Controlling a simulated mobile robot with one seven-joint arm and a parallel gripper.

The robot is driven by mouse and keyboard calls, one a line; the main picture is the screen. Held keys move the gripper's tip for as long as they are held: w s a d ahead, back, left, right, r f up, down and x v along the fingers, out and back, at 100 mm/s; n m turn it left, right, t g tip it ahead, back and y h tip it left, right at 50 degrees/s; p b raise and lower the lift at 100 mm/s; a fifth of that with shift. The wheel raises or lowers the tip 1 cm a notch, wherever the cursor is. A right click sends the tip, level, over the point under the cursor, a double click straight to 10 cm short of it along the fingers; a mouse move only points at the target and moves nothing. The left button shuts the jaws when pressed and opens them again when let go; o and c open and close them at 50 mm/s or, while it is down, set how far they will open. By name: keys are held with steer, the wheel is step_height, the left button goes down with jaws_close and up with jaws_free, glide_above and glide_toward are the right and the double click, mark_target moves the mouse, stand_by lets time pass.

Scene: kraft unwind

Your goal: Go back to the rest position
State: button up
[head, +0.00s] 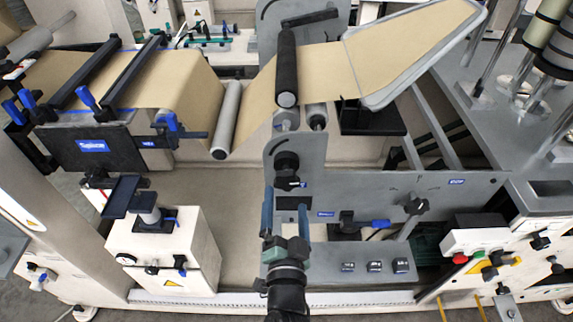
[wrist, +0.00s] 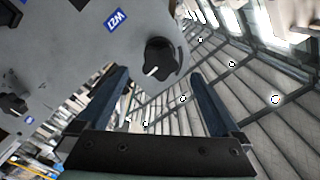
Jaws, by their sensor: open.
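My gripper (head: 286,218) is at the lower middle of the head view, in front of a grey machine plate (head: 285,150). Its two blue fingers stand apart and point up in the picture, with nothing between them. In the wrist view my gripper (wrist: 160,95) also shows open and empty. A black knob (wrist: 162,57) on the grey plate shows beyond the fingers there. I cannot tell how far the fingertips are from the plate.
Brown paper web (head: 165,80) runs over rollers (head: 228,115) at the left and up to a tilted frame (head: 415,50) at the right. A white box (head: 165,250) stands left of my gripper. A control panel (head: 480,240) with buttons is at the right.

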steer(key=shift+r, duration=0.1)
step_height(320, 180, up, 29)
steer(key=w+a+n+t+y, duration=0.2)
steer(key=w+a+n+t, duration=0.15)
steer(key=n, duration=0.25)
steer(key=s+d+r+n+t, duration=0.1)
steer(key=s+r+t, duration=0.1)
steer(key=s+r, duration=0.3)
steer(key=s+d+r+t+h, duration=0.1)
steer(key=s+r, duration=0.4)
steer(key=r, duration=0.7)
steer(key=s+d+r+n+t+h, duration=0.1)
steer(key=s+r+t, duration=0.2)
steer(key=s+r, duration=0.2)
step_height(320, 180, up, 3)
steer(key=shift+s+d+r+n, duration=0.2)
steer(key=shift+s+d+n, duration=0.1)
steer(key=shift+s, duration=0.1)
steer(key=shift+a, duration=0.1)
